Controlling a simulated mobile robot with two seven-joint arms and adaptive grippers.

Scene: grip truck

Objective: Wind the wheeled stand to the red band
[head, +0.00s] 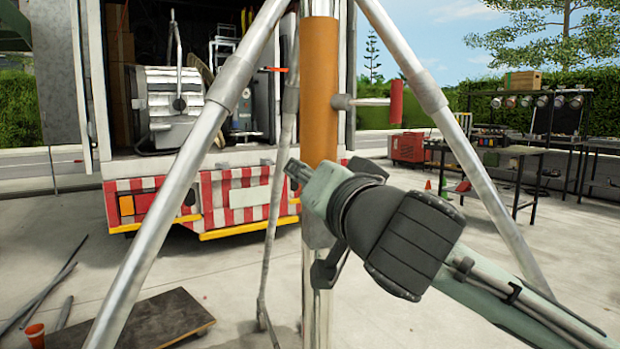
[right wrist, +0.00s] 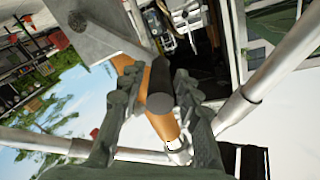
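The stand has a silver column (head: 317,300) with an orange section (head: 319,95) and splayed silver legs (head: 190,150). A red cylindrical grip (head: 397,100) sticks out at its right on a short shaft. I cannot make out a clear red band around the column. My right gripper (head: 298,175) reaches in from the right, in front of the column below the orange section. In the right wrist view, a dark cylindrical handle (right wrist: 160,88) lies between its two spread fingers (right wrist: 157,75); a gap shows at least on one side. Contact is unclear. My left gripper is out of view.
A truck with a red-and-white striped rear (head: 240,195) stands open behind the stand. A dark wheeled board (head: 150,320), an orange cup (head: 34,335) and grey poles (head: 45,295) lie at lower left. A work table (head: 515,150) stands at right. The paving between is mostly clear.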

